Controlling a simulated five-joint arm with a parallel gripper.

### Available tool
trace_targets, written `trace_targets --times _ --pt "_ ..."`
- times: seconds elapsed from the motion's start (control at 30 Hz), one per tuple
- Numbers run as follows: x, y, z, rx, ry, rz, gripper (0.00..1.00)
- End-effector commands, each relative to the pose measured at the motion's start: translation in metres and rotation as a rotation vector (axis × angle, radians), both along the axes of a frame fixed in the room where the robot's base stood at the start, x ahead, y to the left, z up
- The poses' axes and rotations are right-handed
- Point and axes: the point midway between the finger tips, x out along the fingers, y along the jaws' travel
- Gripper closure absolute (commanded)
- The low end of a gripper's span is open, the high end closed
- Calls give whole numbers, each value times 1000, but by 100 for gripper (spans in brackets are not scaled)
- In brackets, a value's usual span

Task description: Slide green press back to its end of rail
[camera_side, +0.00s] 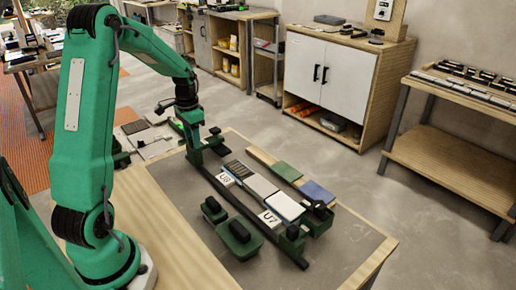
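A dark rail (243,207) runs diagonally across the grey work board, from the upper left to a dark end block (292,242) at the lower right. A green upright piece (194,148) stands at the rail's upper-left end, and it appears to be the green press. My gripper (189,118) points down right over this piece. The fingertips are small and dark, so I cannot tell whether they touch it or are shut. Labels U8 (224,179) and U7 (269,219) sit near the row.
A green block with a black top (318,218) stands at the right. The board's front is clear.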

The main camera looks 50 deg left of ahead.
Motion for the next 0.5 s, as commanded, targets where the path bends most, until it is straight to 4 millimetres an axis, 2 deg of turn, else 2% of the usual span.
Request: trace_targets --times 0.5 --pt "0 0 35 0 -1 0 60"
